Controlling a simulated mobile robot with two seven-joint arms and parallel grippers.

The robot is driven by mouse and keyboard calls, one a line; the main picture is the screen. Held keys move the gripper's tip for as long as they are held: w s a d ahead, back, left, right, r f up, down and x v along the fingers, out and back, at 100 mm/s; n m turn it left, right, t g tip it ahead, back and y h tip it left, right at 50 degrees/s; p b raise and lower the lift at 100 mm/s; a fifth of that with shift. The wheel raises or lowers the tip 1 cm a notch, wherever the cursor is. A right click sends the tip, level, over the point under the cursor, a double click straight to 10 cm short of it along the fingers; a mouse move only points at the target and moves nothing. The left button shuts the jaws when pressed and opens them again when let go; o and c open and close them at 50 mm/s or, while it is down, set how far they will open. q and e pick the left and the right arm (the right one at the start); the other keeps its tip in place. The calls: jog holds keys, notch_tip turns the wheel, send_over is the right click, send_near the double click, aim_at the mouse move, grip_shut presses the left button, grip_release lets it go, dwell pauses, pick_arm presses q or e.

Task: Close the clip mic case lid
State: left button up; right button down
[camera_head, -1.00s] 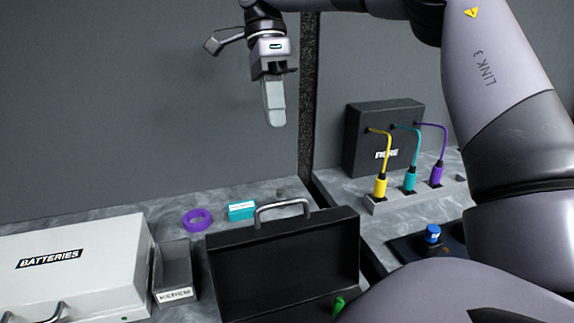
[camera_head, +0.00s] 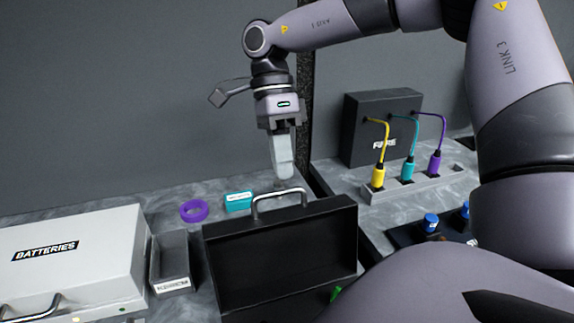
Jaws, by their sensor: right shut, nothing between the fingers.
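The clip mic case is black, and its lid (camera_head: 285,252) stands raised with the dark inside facing me. A metal handle (camera_head: 279,196) sits on the lid's top edge. The lower part of the case is mostly cut off or hidden by my arm; a small green item (camera_head: 335,294) shows at its right. My right gripper (camera_head: 284,178) is shut and empty, pointing down just behind and above the lid's top edge near the handle. I cannot tell whether it touches the handle. My left gripper is not in view.
A white BATTERIES case (camera_head: 95,235) and a small open grey bin (camera_head: 171,262) stand at left. Purple tape (camera_head: 194,211) and a teal box (camera_head: 238,201) lie behind. At right are a black box (camera_head: 376,112) with cables, a socket strip (camera_head: 415,187) and a panel with blue knobs (camera_head: 431,221).

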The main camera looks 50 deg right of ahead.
jog(key=shift+s+a+r, duration=0.1)
jog(key=shift+s+a, duration=0.2)
jog(key=shift+s, duration=0.3)
jog(key=shift+s+a, duration=0.3)
jog(key=shift+s, duration=0.25)
